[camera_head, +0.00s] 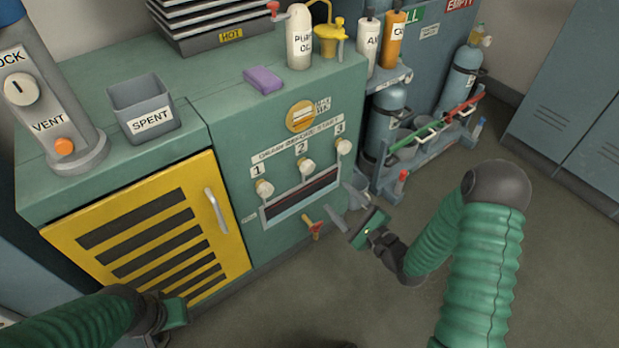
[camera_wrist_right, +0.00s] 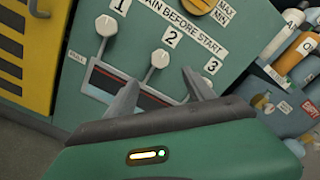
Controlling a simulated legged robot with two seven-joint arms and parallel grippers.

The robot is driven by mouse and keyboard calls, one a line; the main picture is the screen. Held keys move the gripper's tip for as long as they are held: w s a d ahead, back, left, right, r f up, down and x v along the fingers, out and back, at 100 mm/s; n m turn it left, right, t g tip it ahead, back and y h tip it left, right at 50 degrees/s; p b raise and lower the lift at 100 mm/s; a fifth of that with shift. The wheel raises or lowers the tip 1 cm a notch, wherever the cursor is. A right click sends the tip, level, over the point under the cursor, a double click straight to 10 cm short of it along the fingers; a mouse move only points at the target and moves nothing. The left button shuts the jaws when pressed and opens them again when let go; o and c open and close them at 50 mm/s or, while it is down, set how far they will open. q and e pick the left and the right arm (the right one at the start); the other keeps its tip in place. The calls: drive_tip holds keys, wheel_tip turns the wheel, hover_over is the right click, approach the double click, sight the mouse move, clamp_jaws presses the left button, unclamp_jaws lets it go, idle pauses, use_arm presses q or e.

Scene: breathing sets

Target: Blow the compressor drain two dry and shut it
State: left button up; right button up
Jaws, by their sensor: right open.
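The compressor drain two (camera_head: 307,165) is a cream round knob below the label 2, in the middle of a row on the green cabinet front. Drain one (camera_head: 264,187) is to its left and drain three (camera_head: 343,146) to its right. A dark window with a red strip (camera_head: 300,197) lies under them. My right gripper (camera_head: 343,205) is open and empty, in front of the cabinet, below and right of drain two. In the right wrist view drain two (camera_wrist_right: 160,58) shows beyond and between the fingertips. My left gripper (camera_head: 165,315) is low at the left, its fingers not clear.
A yellow louvred door (camera_head: 150,235) is left of the drains. A red-orange valve handle (camera_head: 313,228) sticks out below the window. A purple sponge (camera_head: 263,80), a SPENT bin (camera_head: 142,105) and bottles stand on top. A gas cylinder rack (camera_head: 440,125) is at right. The floor in front is clear.

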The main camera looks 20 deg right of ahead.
sight(310, 170)
drive_tip(key=b+x, duration=0.2)
drive_tip(key=x, duration=0.4)
drive_tip(key=b+x, duration=0.3)
drive_tip(key=x, duration=0.4)
drive_tip(key=shift+d+f, duration=0.1)
drive_tip(key=shift+f, duration=0.1)
drive_tip(key=shift+w+r, duration=0.1)
drive_tip(key=shift+w, duration=0.15)
drive_tip(key=shift+c, duration=0.4)
clamp_jaws()
